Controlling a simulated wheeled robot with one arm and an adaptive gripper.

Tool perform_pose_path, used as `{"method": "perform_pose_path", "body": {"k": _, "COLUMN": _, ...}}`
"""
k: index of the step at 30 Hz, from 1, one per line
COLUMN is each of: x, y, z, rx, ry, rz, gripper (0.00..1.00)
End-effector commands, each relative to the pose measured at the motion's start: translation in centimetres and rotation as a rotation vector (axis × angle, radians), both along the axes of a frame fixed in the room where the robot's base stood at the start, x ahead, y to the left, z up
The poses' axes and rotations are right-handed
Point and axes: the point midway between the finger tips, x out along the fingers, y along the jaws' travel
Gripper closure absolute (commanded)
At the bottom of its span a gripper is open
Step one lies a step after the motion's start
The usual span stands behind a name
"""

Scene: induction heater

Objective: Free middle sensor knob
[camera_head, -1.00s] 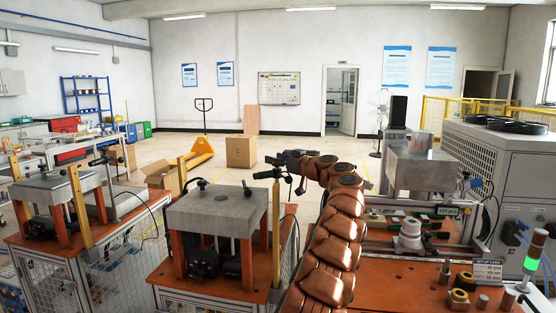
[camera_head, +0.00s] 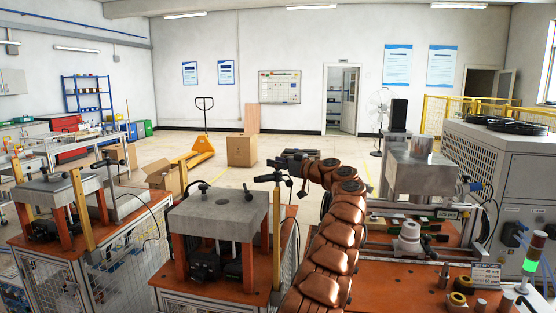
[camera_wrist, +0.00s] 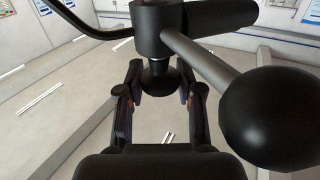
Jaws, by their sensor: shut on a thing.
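The middle sensor (camera_head: 266,178) is a black head on top of a yellow post (camera_head: 277,235) beside the middle heater station. My gripper (camera_head: 284,163) is at this head, at the end of my copper-coloured arm. In the wrist view, my gripper (camera_wrist: 160,92) has one finger on each side of a small black flared knob (camera_wrist: 157,78) and is shut on it. The knob joins a black cylindrical clamp (camera_wrist: 160,18). A grey rod with a large black ball (camera_wrist: 270,118) passes at the right. Exact finger contact is hard to see.
The middle station's grey block (camera_head: 215,214) stands on orange legs left of the post. A similar left station (camera_head: 60,188) stands further left.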

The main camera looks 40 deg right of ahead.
Motion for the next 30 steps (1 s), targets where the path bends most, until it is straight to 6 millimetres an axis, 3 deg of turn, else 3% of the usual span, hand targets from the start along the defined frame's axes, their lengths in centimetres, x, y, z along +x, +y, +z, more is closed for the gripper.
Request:
{"method": "perform_pose_path", "body": {"k": 7, "x": -0.11, "y": -0.23, "z": 0.8, "rx": -0.006, "ry": -0.003, "rz": 0.049, "gripper": 0.99}}
{"method": "perform_pose_path", "body": {"k": 25, "x": -0.12, "y": 0.02, "z": 0.27, "rx": 0.0, "ry": -0.006, "rz": 0.101, "gripper": 0.99}}
{"method": "perform_pose_path", "body": {"k": 26, "x": -0.12, "y": 0.02, "z": 0.27, "rx": 0.0, "ry": -0.006, "rz": 0.101, "gripper": 0.62}}
{"method": "perform_pose_path", "body": {"k": 30, "x": -0.07, "y": 0.08, "z": 0.19, "rx": 0.0, "ry": -0.004, "rz": 0.102, "gripper": 0.48}}
